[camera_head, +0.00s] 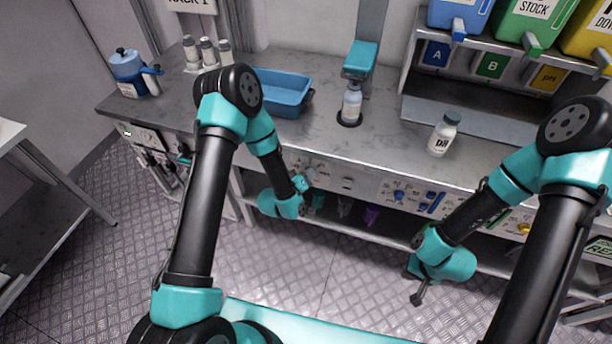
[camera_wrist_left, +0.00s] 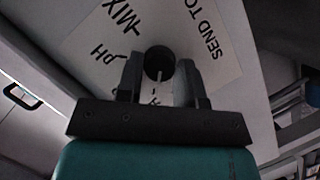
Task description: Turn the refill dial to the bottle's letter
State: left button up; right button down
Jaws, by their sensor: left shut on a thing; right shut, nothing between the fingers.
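In the left wrist view a black round dial (camera_wrist_left: 159,63) with a pale pointer line sits on a white label (camera_wrist_left: 215,62) reading MIX, pH and SEND TO; lower letters are partly hidden. The pointer line runs toward the picture's bottom. My left gripper (camera_wrist_left: 160,80) is shut on the dial, one finger on each side. In the head view it (camera_head: 303,186) is at the counter's front panel. A white bottle (camera_head: 351,105) stands under the teal-topped dispenser (camera_head: 360,62); its letter is unreadable. A white bottle marked pH (camera_head: 441,137) stands on the counter. My right gripper (camera_head: 418,297) is shut and empty.
A blue tray (camera_head: 284,108), several small bottles (camera_head: 207,53) and a blue jug (camera_head: 128,72) stand on the counter's left. A shelf with blue (camera_head: 458,14), green (camera_head: 534,24) and yellow containers stands at the right. My right gripper is over open floor.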

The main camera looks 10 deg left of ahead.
pick_arm(q)
jog(key=o, duration=0.9)
jog(key=shift+s, duration=0.1)
